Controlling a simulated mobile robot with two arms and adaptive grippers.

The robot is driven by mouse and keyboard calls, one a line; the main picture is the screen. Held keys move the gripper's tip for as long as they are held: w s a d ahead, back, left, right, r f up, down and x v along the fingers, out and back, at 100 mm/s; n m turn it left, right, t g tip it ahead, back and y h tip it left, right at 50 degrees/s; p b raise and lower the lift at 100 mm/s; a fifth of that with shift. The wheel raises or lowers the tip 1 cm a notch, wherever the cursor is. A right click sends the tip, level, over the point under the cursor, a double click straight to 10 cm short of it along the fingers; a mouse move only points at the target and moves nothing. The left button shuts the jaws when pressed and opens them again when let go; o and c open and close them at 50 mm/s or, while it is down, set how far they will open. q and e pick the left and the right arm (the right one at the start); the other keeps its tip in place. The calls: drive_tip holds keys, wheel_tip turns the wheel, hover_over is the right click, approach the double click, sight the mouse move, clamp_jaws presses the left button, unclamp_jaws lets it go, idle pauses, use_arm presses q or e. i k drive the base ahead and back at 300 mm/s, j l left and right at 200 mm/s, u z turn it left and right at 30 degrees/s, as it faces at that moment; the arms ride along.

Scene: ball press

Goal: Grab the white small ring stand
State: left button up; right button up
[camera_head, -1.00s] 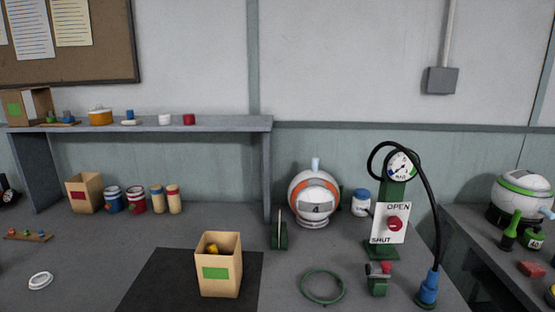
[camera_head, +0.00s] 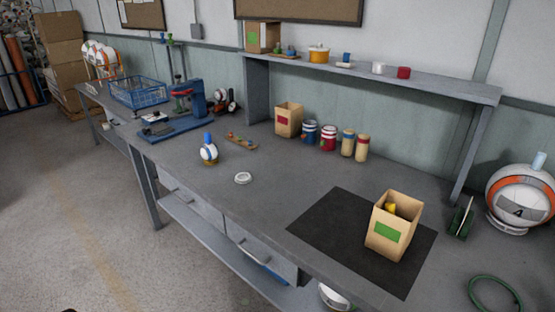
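A small white ring (camera_head: 243,178), which looks like the ring stand, lies flat on the grey workbench (camera_head: 270,215), left of the black mat and near the bench's front edge. Nothing touches it. Neither of my grippers can be made out in the head view.
A black mat (camera_head: 312,228) carries an open cardboard box (camera_head: 390,242) with a green label. A small white and blue bottle-like item (camera_head: 208,150) and a peg strip (camera_head: 242,141) stand behind the ring. A blue press (camera_head: 192,98) and blue basket (camera_head: 138,95) are further left. Floor in front is clear.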

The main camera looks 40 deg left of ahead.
sight(244, 178)
drive_tip(key=u, duration=1.35)
